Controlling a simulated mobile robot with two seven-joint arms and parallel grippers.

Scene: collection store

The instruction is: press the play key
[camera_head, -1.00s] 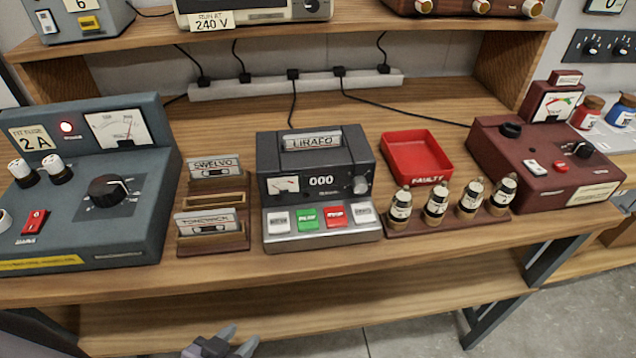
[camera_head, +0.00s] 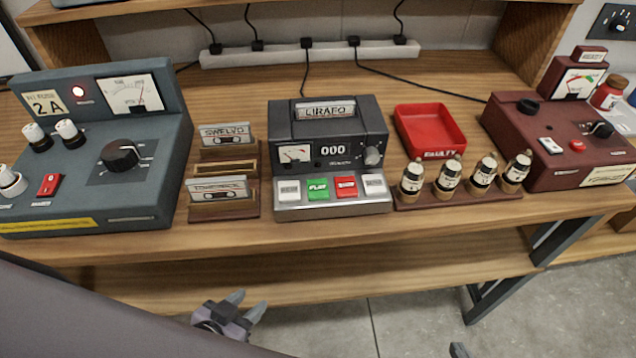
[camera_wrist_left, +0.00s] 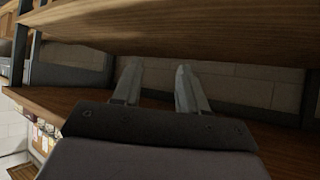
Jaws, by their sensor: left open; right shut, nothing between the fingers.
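The tape deck (camera_head: 328,150) stands mid-bench with a cassette labelled LIRAFO (camera_head: 325,111) in its top and a counter showing 000. The green play key (camera_head: 317,189) is in its front key row, second from left, between a white key and a red key (camera_head: 346,187). My left gripper (camera_head: 242,306) is open and empty, low in front of the bench edge, well below and left of the deck; its fingers also show in the left wrist view (camera_wrist_left: 158,82).
A cassette rack (camera_head: 225,207) stands left of the deck, and a blue-grey power unit (camera_head: 160,190) further left. Right are several labelled bottle-like pieces on a wooden stand (camera_head: 463,198), a red FAULTY tray (camera_head: 460,135) and a maroon meter box (camera_head: 535,170). A lower shelf (camera_head: 400,270) runs beneath.

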